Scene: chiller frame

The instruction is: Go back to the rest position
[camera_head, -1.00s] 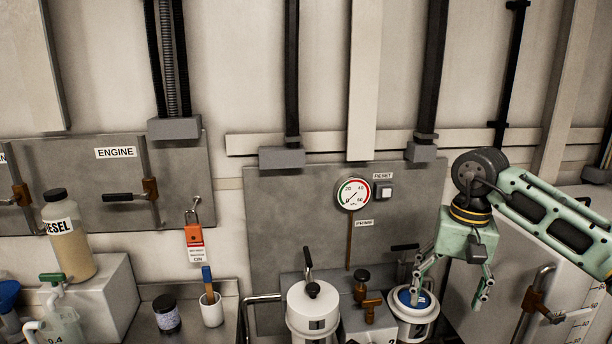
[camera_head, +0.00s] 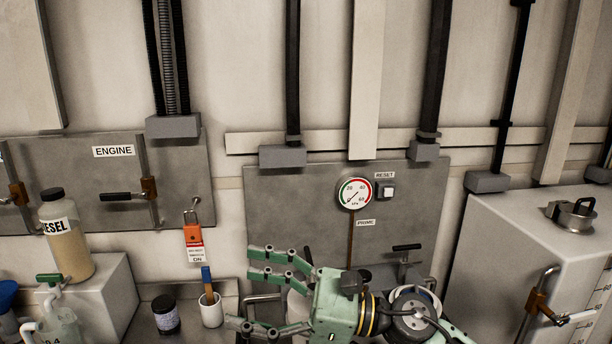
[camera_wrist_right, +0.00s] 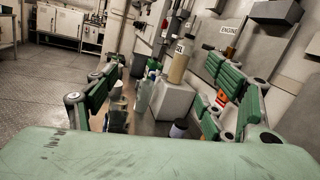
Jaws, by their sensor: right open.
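My right gripper (camera_head: 258,290) is pale green and open, with nothing between its fingers. In the head view it points left, in front of the lower part of the gauge panel, and its arm comes in from the bottom right. It covers most of the white canisters behind it. In the right wrist view its spread fingers (camera_wrist_right: 165,105) frame the bench with the diesel bottle (camera_wrist_right: 181,60) beyond them. My left gripper is not in view.
A pressure gauge (camera_head: 354,194) and reset button (camera_head: 387,191) are on the panel. The diesel bottle (camera_head: 66,240), a dark jar (camera_head: 166,315) and a white cup with a brush (camera_head: 211,311) stand left of the gripper. A tank (camera_head: 530,235) stands right. Open floor (camera_wrist_right: 45,100) shows in the wrist view.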

